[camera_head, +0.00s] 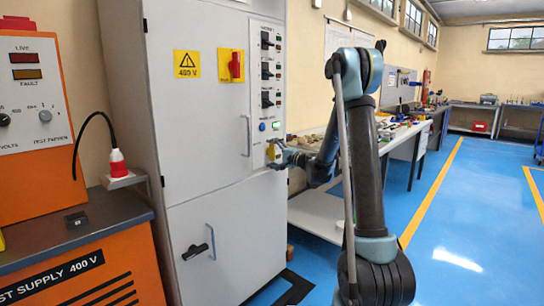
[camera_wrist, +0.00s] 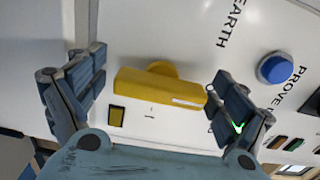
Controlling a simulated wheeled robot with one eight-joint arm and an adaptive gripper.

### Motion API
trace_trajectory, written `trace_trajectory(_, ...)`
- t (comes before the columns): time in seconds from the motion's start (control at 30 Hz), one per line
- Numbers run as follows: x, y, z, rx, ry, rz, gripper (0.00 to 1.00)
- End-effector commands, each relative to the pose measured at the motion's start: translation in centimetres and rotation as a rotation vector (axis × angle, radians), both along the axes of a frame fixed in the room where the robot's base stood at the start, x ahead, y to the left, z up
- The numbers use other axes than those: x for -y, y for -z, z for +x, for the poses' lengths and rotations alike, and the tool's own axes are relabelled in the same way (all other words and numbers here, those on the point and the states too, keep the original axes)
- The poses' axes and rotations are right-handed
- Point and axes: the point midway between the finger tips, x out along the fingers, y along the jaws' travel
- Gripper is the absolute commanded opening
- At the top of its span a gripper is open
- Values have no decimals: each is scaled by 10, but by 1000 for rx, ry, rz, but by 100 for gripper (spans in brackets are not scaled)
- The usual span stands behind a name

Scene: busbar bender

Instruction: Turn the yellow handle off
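The yellow handle (camera_wrist: 160,92) is a bar on a round yellow boss on the white cabinet panel. In the wrist view it lies nearly crosswise, tilted slightly down to the right. My gripper (camera_wrist: 160,78) is open, with one finger past each end of the bar. The right finger is very close to the bar's right end; I cannot tell whether it touches. The left finger stands clear of the left end. In the head view my gripper (camera_head: 280,156) is at the cabinet's right column, and the handle (camera_head: 271,151) is partly hidden by it.
The cabinet (camera_head: 205,120) also carries a red handle (camera_head: 236,66) and black switches (camera_head: 267,70). A workbench (camera_head: 400,135) stands behind my arm; blue floor at right is clear.

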Motion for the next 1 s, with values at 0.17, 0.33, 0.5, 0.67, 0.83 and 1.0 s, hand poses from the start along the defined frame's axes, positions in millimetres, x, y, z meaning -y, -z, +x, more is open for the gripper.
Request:
trace_trajectory(0.17, 0, -1, 1, -1, 1, 2, 95)
trace_trajectory(0.33, 1, -1, 1, -1, 2, 3, 95)
trace_trajectory(0.5, 12, -1, -6, -1, 5, 3, 95)
trace_trajectory(0.67, 34, -1, -23, -2, 6, 4, 95)
trace_trajectory(0.83, 60, 0, -44, -2, 5, 3, 95)
trace_trajectory(1.0, 81, 0, -60, -2, 5, 3, 95)
